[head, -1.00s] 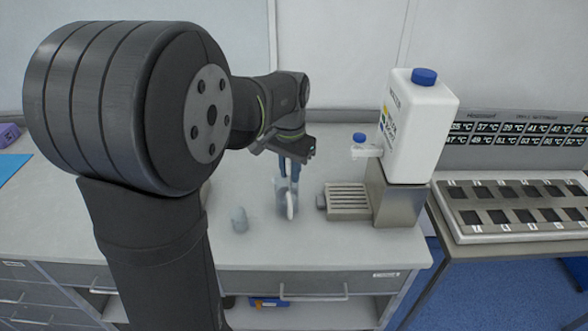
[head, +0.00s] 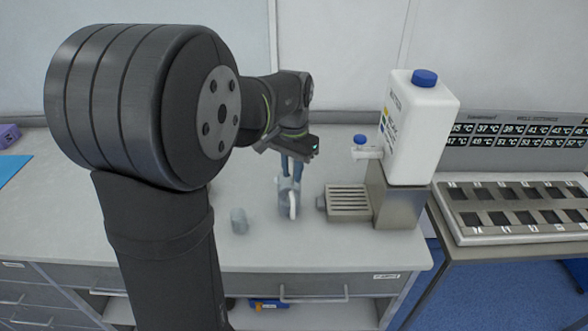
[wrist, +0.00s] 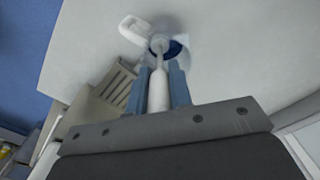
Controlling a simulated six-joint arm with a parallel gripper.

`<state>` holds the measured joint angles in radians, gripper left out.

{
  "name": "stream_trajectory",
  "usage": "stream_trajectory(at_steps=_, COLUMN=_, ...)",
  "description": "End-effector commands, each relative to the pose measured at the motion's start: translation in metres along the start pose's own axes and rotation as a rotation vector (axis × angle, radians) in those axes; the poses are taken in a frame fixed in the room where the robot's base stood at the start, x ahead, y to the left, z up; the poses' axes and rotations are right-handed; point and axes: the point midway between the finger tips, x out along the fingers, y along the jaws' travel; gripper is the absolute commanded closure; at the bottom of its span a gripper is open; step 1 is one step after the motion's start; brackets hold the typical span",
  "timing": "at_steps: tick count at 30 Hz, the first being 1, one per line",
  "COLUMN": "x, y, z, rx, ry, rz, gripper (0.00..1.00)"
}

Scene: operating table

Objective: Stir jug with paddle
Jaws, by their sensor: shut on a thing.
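The jug (head: 288,203) is a clear vessel with a white handle and stands on the bench left of the dispenser. In the wrist view the jug (wrist: 176,47) shows a dark blue ring and its white handle to the left. My gripper (head: 291,178) points down over the jug. Its blue fingers (wrist: 163,78) are shut on the white shaft of the paddle (wrist: 158,88). The paddle's lower end reaches down into the jug opening. How deep its tip sits is hard to tell.
A white bottle with a blue cap (head: 420,125) stands on a metal dispenser with a ribbed drip tray (head: 348,202), right of the jug. A slotted metal block (head: 515,207) is at the far right. Bench between is clear.

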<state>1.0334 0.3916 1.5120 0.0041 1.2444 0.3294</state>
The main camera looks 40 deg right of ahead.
Motion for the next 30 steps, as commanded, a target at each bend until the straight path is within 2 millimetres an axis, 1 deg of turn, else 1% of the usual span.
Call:
stream_trajectory(at_steps=1, x=-0.005, y=0.0, z=0.0, rx=0.0, ry=0.003, rz=-0.001, gripper=1.0)
stream_trajectory(at_steps=9, x=-0.03, y=0.001, z=-0.001, rx=0.001, ry=0.007, rz=0.001, gripper=1.0)
stream_trajectory(at_steps=30, x=-0.087, y=0.001, z=-0.001, rx=0.001, ry=0.01, rz=0.001, gripper=1.0)
